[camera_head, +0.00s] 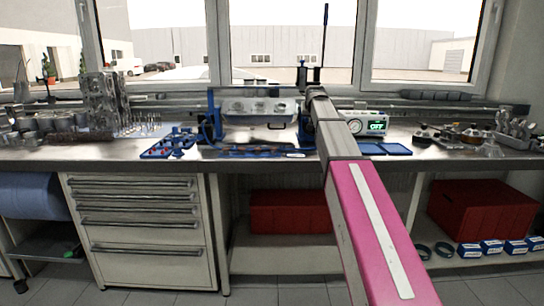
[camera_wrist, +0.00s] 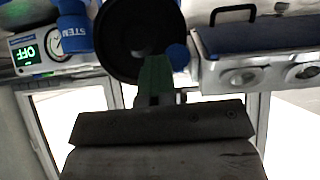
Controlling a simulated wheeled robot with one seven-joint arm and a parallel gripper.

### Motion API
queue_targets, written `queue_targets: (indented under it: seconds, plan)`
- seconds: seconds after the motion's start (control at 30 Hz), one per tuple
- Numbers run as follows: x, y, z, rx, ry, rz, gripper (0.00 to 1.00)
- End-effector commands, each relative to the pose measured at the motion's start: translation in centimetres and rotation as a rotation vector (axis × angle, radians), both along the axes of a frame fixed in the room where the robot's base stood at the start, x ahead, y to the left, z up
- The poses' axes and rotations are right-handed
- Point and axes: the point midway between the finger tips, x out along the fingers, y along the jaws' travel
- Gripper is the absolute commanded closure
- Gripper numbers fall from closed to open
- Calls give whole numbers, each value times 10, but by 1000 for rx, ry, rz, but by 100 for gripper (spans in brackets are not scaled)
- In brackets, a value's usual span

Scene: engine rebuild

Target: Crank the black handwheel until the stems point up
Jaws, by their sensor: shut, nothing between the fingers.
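The black handwheel (camera_wrist: 138,30) fills the upper middle of the wrist view, which is upside down. A blue round knob (camera_wrist: 178,56) shows at its rim. My gripper (camera_wrist: 157,72) is shut and empty, its greenish fingers overlapping the wheel's rim beside the knob. I cannot tell whether they touch it. The silver engine head (camera_wrist: 262,72) lies right of the wheel; in the head view it (camera_head: 258,107) sits in a blue stand (camera_head: 212,115), round chambers facing me. The valve stems are not visible. In the head view my arm hides the handwheel.
A gauge box (camera_head: 370,122) with a green OFF display stands right of my arm. A blue part (camera_wrist: 74,28) lettered STEM is near the wheel. Blue trays (camera_head: 168,146), an engine block (camera_head: 103,100) and loose parts (camera_head: 455,134) occupy the bench (camera_head: 120,158).

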Motion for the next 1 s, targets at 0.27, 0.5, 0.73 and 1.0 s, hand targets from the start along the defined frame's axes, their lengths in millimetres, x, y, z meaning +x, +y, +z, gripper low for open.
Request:
queue_targets:
  seconds: [0.27, 0.5, 0.73, 1.0]
  plan:
    - [4, 13, 11, 31, -27, 15, 100]
    - [4, 7, 16, 31, -27, 16, 100]
    - [4, 7, 16, 30, -26, 17, 100]
    - [3, 0, 19, 31, -26, 16, 100]
